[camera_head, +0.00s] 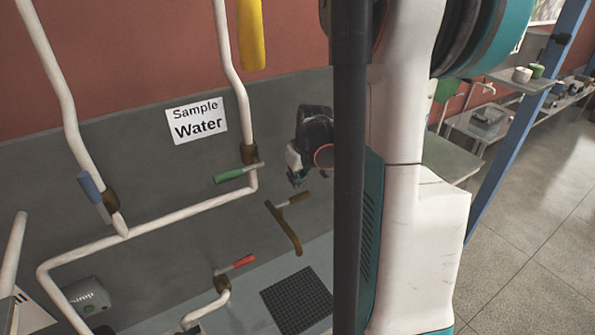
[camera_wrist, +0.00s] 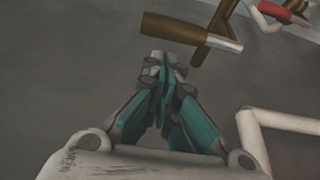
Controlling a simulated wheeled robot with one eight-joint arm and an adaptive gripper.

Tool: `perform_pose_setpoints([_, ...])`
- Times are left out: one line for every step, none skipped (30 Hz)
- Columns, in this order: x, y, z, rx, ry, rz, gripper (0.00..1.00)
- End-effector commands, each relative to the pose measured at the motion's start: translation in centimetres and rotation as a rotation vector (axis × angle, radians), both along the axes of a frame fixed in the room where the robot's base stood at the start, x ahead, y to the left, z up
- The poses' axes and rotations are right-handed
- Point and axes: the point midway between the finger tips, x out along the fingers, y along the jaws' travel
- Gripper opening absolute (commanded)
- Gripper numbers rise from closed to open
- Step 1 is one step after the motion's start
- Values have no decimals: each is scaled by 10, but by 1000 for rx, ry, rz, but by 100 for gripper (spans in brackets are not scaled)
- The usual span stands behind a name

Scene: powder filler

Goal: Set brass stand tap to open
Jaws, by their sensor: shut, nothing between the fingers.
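The brass stand tap (camera_head: 285,230) stands in the middle of the head view, a bent brass post with a brown-handled lever (camera_head: 297,198) on its top, pointing to the upper right. In the wrist view the brown handle (camera_wrist: 178,28) lies across the top, its silver shank (camera_wrist: 224,43) running right to the brass post (camera_wrist: 205,52). My gripper (camera_head: 297,183) is just above the handle in the head view. In the wrist view my gripper (camera_wrist: 163,62) is shut and empty, its fingertips just below the handle in the picture. Whether they touch it cannot be told.
A "Sample Water" sign (camera_head: 196,118) hangs above. A dark grate (camera_head: 298,300) lies below the tap. A pipe (camera_wrist: 280,120) shows right of my gripper.

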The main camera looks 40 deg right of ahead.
Motion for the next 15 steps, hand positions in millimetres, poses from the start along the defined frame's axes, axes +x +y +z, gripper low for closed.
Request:
perform_pose_setpoints([2,0,-5,0,0,0,0])
perform_pose_setpoints([3,-1,-7,0,0,0,0])
perform_pose_setpoints([4,-1,-10,0,0,0,0])
perform_pose_setpoints([4,-1,-11,0,0,0,0])
perform_pose_setpoints([5,-1,-13,0,0,0,0])
perform_pose_setpoints([5,-1,-14,0,0,0,0])
perform_pose_setpoints([5,-1,-15,0,0,0,0])
perform_pose_setpoints([5,-1,-16,0,0,0,0])
perform_pose_setpoints([6,-1,-16,0,0,0,0])
perform_pose_setpoints([6,-1,-16,0,0,0,0])
perform_pose_setpoints([6,-1,-17,0,0,0,0])
perform_pose_setpoints([6,-1,-17,0,0,0,0])
perform_pose_setpoints([6,-1,-17,-1,0,0,0])
perform_pose_setpoints([6,-1,-17,-1,0,0,0])
perform_pose_setpoints([6,-1,-17,-1,0,0,0])
